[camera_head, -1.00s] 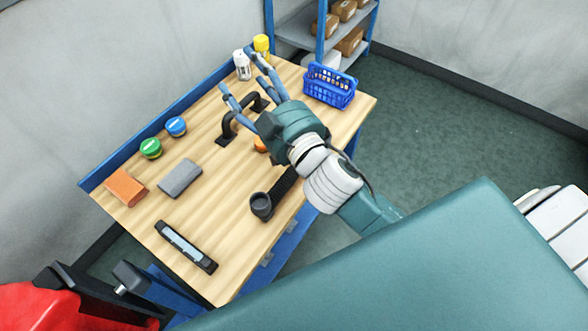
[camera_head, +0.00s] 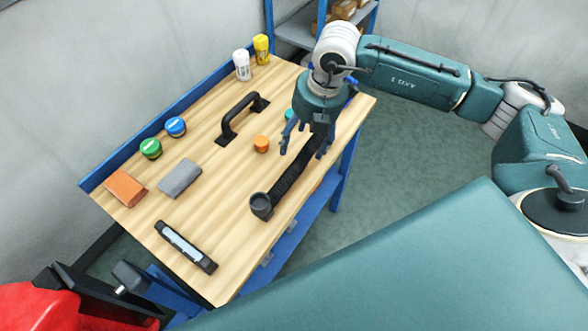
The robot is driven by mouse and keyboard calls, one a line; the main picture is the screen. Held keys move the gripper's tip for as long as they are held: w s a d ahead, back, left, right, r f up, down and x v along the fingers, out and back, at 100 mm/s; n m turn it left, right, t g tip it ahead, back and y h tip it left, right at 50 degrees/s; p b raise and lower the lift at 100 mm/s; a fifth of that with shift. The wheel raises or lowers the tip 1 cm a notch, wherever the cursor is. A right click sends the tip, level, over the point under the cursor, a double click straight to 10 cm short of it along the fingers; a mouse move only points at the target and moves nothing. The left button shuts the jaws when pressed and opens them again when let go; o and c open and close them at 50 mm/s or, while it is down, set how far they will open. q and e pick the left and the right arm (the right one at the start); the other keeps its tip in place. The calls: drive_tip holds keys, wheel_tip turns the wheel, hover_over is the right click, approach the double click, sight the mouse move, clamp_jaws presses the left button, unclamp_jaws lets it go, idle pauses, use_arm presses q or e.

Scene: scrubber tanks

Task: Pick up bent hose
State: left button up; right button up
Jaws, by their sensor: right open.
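The bent hose (camera_head: 287,180) is black and ribbed, with a round cuff at its near end, and lies along the right side of the wooden workbench (camera_head: 205,215). My right gripper (camera_head: 306,150) points down over the hose's far part, its blue fingers spread open on either side of it. Whether the fingers touch the hose cannot be told. The gripper partly hides the hose's far end.
Beside the hose are an orange cap (camera_head: 261,143) and a black handle (camera_head: 240,117). Blue and green jars (camera_head: 151,148), a grey block (camera_head: 180,178), an orange-brown block (camera_head: 125,187) and a black device (camera_head: 186,246) lie left. The blue basket is mostly hidden.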

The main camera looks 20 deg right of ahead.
sight(299, 157)
drive_tip(key=f, duration=0.1)
drive_tip(key=f+p, duration=0.1)
drive_tip(key=f, duration=0.1)
drive_tip(key=w+f, duration=0.1)
drive_tip(key=f, duration=0.1)
drive_tip(key=shift+d+f, duration=0.1)
drive_tip(key=f+p, duration=0.2)
drive_tip(key=f, duration=0.1)
drive_tip(key=f+p, duration=0.1)
drive_tip(key=shift+w+a+f, duration=0.25)
drive_tip(key=shift+w+f, duration=0.1)
drive_tip(key=shift+f, duration=0.35)
drive_tip(key=shift+r, duration=0.1)
drive_tip(key=c, duration=1.4)
